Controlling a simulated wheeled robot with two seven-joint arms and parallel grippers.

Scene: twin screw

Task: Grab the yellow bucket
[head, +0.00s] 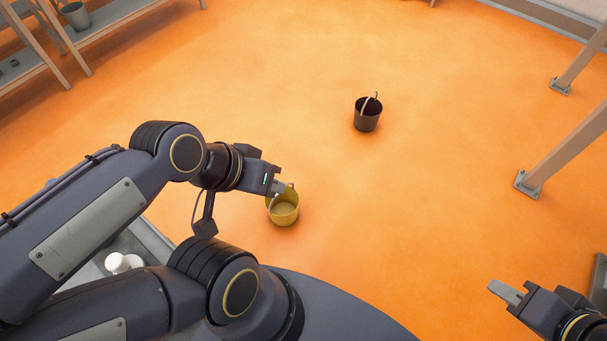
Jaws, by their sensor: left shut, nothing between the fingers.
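The yellow bucket (283,211) stands upright on the orange floor, just left of the middle of the head view. My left gripper (281,188) is at the bucket's upper left rim in the picture, with its fingertips overlapping the rim. It is shut with nothing between its fingers. Whether the fingers touch the bucket or only pass in front of it I cannot tell, and the bucket's handle is hard to make out. My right gripper (508,292) is at the lower right, far from the bucket; its finger gap does not show clearly.
A dark bucket (367,116) with a raised handle stands on the floor further back. A shelf with a grey bucket (75,16) is at the upper left. Posts with foot plates (527,184) stand at the right. The floor (430,210) between is clear.

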